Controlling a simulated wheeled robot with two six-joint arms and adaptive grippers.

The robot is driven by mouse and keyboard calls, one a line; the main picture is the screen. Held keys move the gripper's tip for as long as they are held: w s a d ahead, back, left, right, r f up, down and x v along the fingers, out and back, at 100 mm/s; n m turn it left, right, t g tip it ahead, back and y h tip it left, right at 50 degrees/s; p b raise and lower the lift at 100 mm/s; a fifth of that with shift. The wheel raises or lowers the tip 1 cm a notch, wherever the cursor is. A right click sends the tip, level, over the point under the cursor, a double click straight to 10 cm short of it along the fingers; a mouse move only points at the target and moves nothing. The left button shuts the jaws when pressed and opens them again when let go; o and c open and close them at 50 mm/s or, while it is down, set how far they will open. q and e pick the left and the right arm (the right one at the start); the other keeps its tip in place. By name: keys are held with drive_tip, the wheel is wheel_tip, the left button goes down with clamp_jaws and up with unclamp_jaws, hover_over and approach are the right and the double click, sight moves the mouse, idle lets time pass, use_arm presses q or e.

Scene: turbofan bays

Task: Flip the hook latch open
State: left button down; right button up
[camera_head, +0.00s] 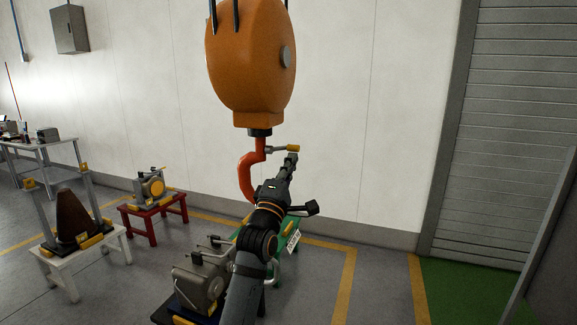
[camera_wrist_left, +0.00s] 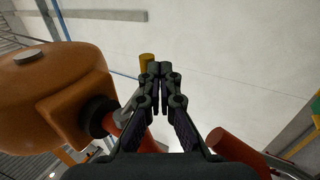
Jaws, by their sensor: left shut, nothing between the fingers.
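A red hook (camera_head: 246,172) hangs under an orange hoist block (camera_head: 248,60). A grey latch lever with a yellow end (camera_head: 292,148) sticks out to the right from the hook's upper part. In the left wrist view the yellow end (camera_wrist_left: 146,62) shows just beyond the fingertips. My left gripper (camera_head: 292,156) is shut and empty, with its tips close to the yellow end; I cannot tell if they touch. In the left wrist view the shut fingers (camera_wrist_left: 161,72) point up between the hook's shank (camera_wrist_left: 132,132) and its red tip (camera_wrist_left: 238,152). My right gripper is not in view.
A grey machine (camera_head: 198,280) stands below my left arm, beside a green stand (camera_head: 290,240). A red stand (camera_head: 155,212) and a white stand (camera_head: 85,258) carry other parts at the left.

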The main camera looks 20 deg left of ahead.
use_arm(q)
drive_tip(key=v, duration=1.2)
